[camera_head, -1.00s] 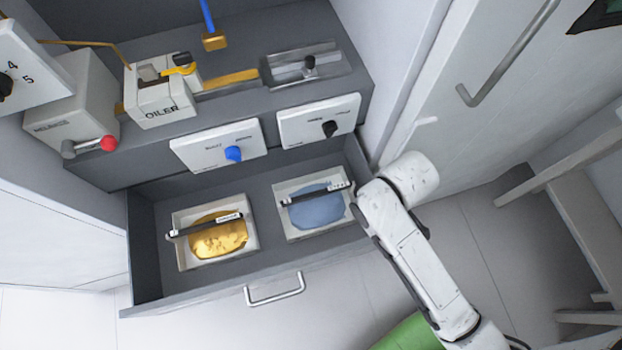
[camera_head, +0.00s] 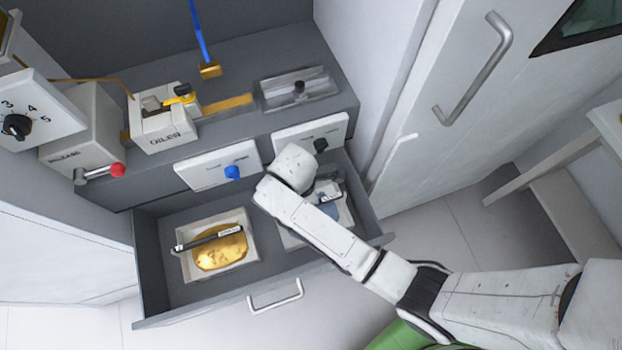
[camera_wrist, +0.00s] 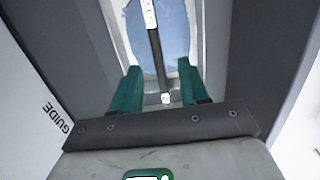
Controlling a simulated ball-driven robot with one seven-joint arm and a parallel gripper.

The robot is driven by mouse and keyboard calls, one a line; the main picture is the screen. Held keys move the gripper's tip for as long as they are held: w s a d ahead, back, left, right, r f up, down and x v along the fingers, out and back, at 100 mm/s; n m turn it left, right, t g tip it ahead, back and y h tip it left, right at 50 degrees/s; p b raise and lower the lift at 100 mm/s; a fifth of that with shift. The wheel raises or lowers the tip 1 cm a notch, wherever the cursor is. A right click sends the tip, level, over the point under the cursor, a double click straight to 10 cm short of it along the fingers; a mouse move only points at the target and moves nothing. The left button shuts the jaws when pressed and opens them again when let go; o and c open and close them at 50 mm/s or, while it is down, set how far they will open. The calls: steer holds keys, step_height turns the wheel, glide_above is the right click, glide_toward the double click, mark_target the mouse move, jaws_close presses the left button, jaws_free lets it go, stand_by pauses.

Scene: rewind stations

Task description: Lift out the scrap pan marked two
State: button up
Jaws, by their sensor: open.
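Two square pale pans sit in an open grey drawer (camera_head: 149,270). The left pan (camera_head: 189,270) holds gold material under a dark labelled handle bar (camera_head: 208,238). The right pan (camera_head: 287,240) holds blue material (camera_wrist: 172,33) and is partly hidden behind my arm. The labels are too small to read, so I cannot tell which pan is marked two. In the wrist view my gripper (camera_wrist: 158,78) is open, its green fingers on either side of the right pan's dark handle bar (camera_wrist: 156,50). I see no clear contact. The head view does not clearly show the fingers.
Above the drawer are panels with a blue knob (camera_head: 232,172) and a black knob (camera_head: 320,145). A white handled door (camera_head: 440,140) is at right. The drawer handle (camera_head: 275,297) projects forward.

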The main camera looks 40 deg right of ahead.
steer(key=f, duration=0.3)
steer(key=d+f, duration=0.1)
steer(key=f, duration=0.2)
steer(key=f+b, duration=0.1)
steer(key=f, duration=0.2)
steer(key=shift+d+f, duration=0.25)
steer(key=shift+f, duration=0.15)
steer(key=shift+c, duration=0.3)
jaws_close()
stand_by(0.8)
